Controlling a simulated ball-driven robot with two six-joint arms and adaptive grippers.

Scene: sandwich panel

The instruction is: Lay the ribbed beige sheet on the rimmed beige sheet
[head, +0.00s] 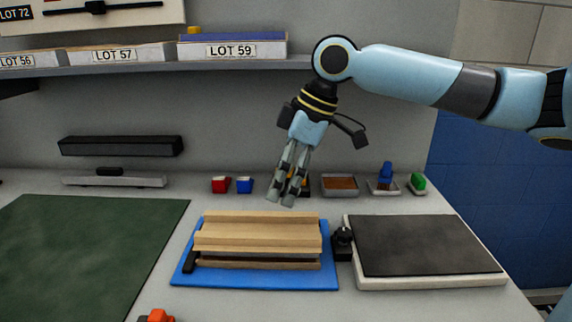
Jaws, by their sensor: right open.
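A beige sheet with raised long ribs (258,236) lies on top of a stack on the blue base (335,281). Under its front edge a lower beige edge (295,265) shows, which looks like the rimmed sheet, with a dark band between the two. Most of the lower sheet is hidden, and I cannot tell whether the two touch all round. My right gripper (282,196) is above and behind the stack, pointing down, with its fingers apart and nothing between them. It is clear of the sheets. My left gripper is not in view.
A dark plate on a white base (430,245) stands right of the stack, with a black block (343,243) between. A green mat (85,250) lies left. Red and blue blocks (232,185) and small trays (340,185) line the back. A shelf (180,65) is above.

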